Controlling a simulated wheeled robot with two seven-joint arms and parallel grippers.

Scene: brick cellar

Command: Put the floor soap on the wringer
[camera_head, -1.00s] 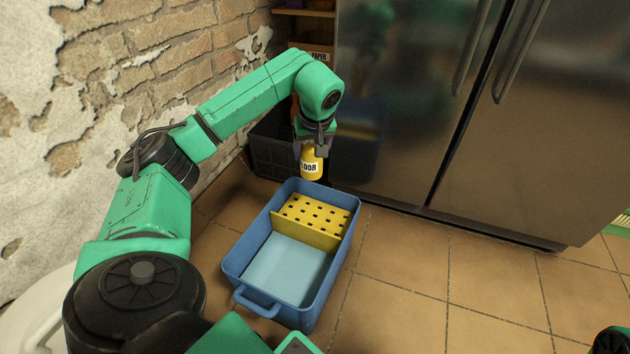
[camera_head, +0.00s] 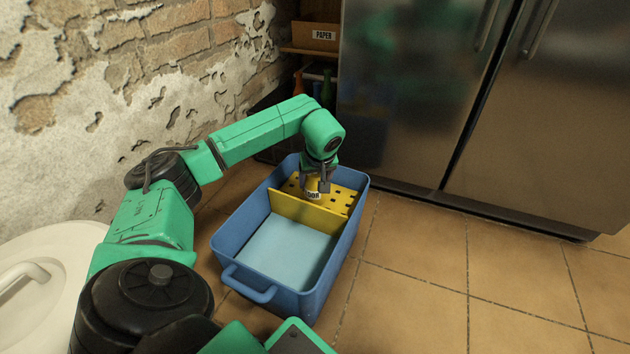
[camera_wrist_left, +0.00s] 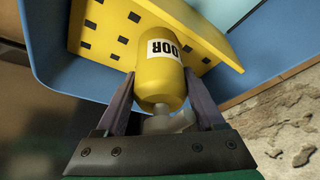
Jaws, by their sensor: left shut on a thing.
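The floor soap is a yellow bottle with a white label; it shows in the head view (camera_head: 313,192) and in the left wrist view (camera_wrist_left: 160,75). My left gripper (camera_head: 317,183) is shut on it, with one finger on each side near its cap end in the left wrist view (camera_wrist_left: 160,92). The wringer is a yellow plate with dark holes (camera_head: 340,203) across the far end of a blue bucket (camera_head: 230,238); it also shows in the left wrist view (camera_wrist_left: 100,40). The bottle is over the wringer's holed top; I cannot tell whether it touches. My right gripper is not in view.
The bucket stands on a tiled floor (camera_head: 420,260) with free room to its right. Steel cabinet doors (camera_head: 410,90) stand behind it. A brick wall (camera_head: 120,90) is at the left, and a white lidded bin (camera_head: 50,270) is at lower left.

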